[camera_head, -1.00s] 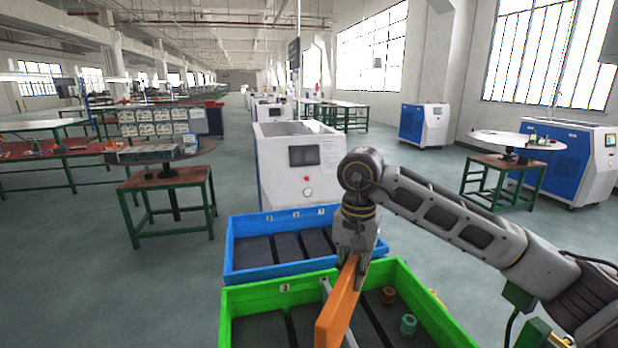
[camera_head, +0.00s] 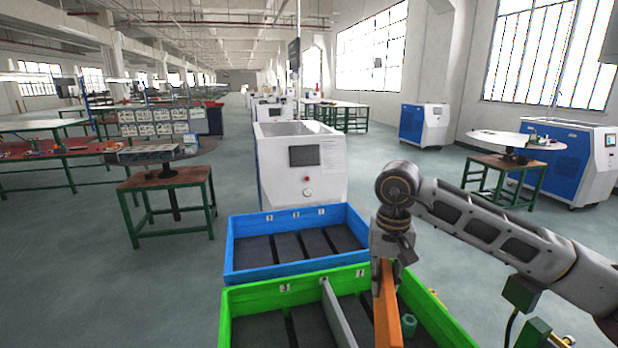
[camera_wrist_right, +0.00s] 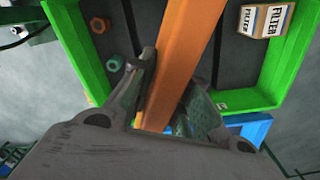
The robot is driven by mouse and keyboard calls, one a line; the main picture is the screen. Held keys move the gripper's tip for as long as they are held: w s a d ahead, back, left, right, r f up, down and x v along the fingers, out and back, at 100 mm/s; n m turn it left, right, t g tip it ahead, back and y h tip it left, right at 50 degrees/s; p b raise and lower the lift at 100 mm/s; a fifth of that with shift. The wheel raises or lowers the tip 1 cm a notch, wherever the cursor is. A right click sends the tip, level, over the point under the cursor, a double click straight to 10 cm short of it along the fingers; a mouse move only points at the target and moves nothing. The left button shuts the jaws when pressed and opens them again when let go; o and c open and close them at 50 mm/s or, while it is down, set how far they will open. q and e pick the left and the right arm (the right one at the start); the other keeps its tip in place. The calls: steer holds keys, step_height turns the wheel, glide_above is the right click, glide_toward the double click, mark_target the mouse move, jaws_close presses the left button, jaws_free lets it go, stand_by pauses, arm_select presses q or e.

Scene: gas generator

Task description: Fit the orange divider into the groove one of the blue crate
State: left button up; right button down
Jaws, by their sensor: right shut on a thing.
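The orange divider (camera_head: 387,318) is a flat board held over the green crate (camera_head: 262,298), its long side running toward me. My right gripper (camera_head: 384,272) is shut on its far part. In the right wrist view the divider (camera_wrist_right: 186,45) passes between the two fingers of the gripper (camera_wrist_right: 165,98). The blue crate (camera_head: 300,270) stands just beyond the green one, with dark floor strips, thin grooves between them and small number labels on its far wall. It lies left of and beyond the gripper; its corner also shows in the right wrist view (camera_wrist_right: 252,128). My left gripper is out of view.
A grey divider (camera_head: 336,312) stands in the green crate. A white machine (camera_head: 300,165) stands behind the blue crate, which looks empty.

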steer(key=shift+m, duration=0.6)
steer(key=shift+w+d+f, duration=0.1)
steer(key=shift+d+f, duration=0.05)
steer(key=shift+d, duration=0.8)
steer(key=shift+w+d+f, duration=0.1)
steer(key=shift+d+f, duration=0.05)
steer(key=shift+d, duration=0.85)
steer(key=shift+d+f, duration=0.15)
steer(key=shift+d, duration=0.8)
steer(key=shift+a, duration=0.1)
steer(key=a, duration=0.5)
steer(key=shift+w+a, duration=0.25)
steer(key=shift+a, duration=0.15)
steer(key=a, duration=0.8)
steer(key=shift+s+a, duration=0.25)
steer(key=shift+a, duration=0.1)
